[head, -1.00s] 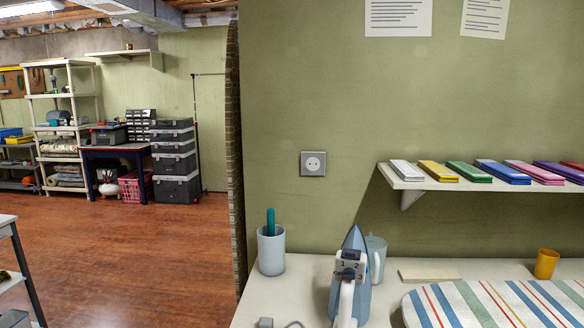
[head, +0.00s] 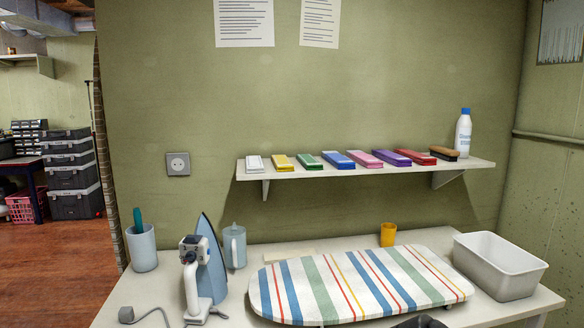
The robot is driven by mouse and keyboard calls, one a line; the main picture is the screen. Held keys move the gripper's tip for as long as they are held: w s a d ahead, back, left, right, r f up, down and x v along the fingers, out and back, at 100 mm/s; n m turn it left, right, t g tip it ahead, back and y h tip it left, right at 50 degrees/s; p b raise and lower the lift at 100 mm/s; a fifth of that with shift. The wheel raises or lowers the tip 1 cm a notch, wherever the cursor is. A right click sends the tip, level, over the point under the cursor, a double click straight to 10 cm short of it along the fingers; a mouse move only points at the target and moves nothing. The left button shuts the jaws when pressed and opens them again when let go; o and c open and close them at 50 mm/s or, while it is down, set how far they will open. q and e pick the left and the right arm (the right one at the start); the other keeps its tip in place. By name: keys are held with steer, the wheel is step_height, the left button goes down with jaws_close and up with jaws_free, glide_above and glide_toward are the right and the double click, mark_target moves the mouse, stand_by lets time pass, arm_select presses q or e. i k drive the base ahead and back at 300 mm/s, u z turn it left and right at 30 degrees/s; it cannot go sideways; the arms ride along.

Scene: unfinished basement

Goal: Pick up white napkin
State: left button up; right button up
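A white folded napkin (head: 254,162) lies at the left end of the wall shelf (head: 300,176). It is the first in a row of several folded pieces in yellow, green, blue, pink, purple and red. Nothing covers it. Neither of my grippers shows in the head view. A dark rounded shape at the bottom edge, right of centre, is too cut off to identify.
Below the shelf, a table holds an upright iron (head: 205,270), a cup with a teal handle (head: 141,247), a jug (head: 235,247), a striped ironing board (head: 350,285), an orange cup (head: 388,235) and a white bin (head: 500,265). A bottle (head: 463,134) stands on the shelf's right end.

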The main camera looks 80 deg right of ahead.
mark_target(254, 163)
steer(key=k, duration=0.4)
steer(key=z, duration=1.05)
